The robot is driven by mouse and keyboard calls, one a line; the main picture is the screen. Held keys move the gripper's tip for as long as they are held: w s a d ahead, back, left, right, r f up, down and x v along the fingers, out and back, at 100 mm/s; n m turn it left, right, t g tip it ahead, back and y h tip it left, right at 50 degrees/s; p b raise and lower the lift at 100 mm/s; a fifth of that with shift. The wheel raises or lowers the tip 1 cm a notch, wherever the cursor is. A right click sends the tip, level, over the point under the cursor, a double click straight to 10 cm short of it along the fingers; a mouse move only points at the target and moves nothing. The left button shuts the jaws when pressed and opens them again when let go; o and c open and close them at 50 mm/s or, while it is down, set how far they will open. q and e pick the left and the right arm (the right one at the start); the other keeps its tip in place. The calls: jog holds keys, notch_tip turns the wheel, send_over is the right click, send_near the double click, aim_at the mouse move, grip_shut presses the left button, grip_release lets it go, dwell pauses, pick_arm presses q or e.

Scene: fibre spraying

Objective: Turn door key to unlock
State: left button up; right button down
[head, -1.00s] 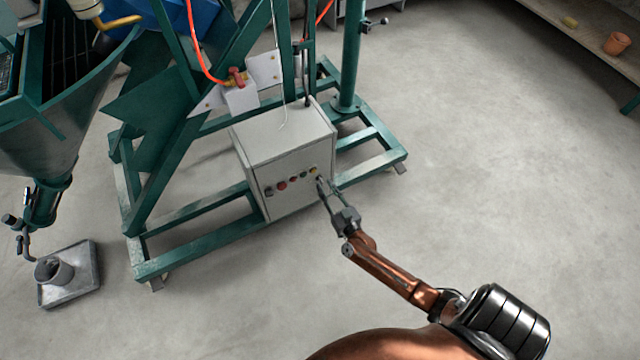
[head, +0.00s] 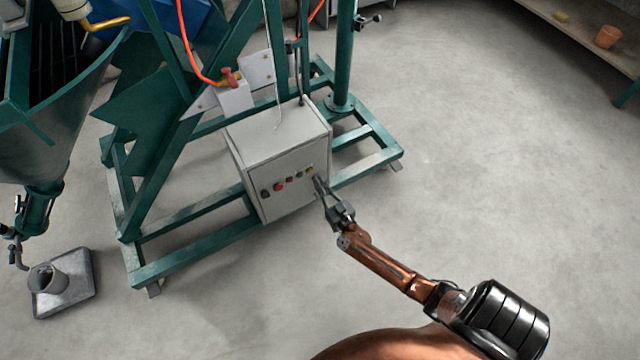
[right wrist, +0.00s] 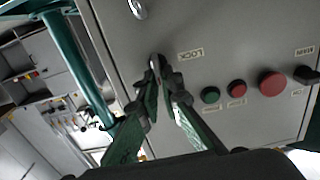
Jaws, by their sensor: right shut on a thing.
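The grey control box (head: 272,140) stands inside the green frame, with a row of buttons on its front. My right gripper (head: 318,185) reaches the right end of that row. In the right wrist view my right gripper (right wrist: 158,80) has its fingertips closed on the small metal door key (right wrist: 155,62), at the lock beside the "LOCK" label (right wrist: 190,54). The fingers hide most of the key, so its turn angle cannot be read. The box door (right wrist: 225,50) looks closed. My left gripper is in neither view.
Green frame beams (head: 190,253) surround the box. A metal tray (head: 75,290) with a cup lies at left. The floor at right is clear.

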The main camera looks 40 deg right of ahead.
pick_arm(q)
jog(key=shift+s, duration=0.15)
pick_arm(e)
jog(key=shift+m, duration=0.3)
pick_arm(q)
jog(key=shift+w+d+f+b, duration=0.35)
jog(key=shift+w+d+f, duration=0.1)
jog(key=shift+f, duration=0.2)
pick_arm(e)
jog(key=m, duration=0.8)
jog(key=d+f+m, duration=0.1)
jog(key=m, duration=0.4)
jog(key=shift+s, duration=0.15)
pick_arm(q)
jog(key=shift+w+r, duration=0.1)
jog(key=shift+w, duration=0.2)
pick_arm(e)
jog(key=c, duration=2.2)
grip_release()
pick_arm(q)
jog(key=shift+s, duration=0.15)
pick_arm(e)
jog(key=shift+o, duration=0.4)
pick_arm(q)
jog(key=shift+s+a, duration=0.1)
pick_arm(e)
jog(key=shift+r, duration=0.1)
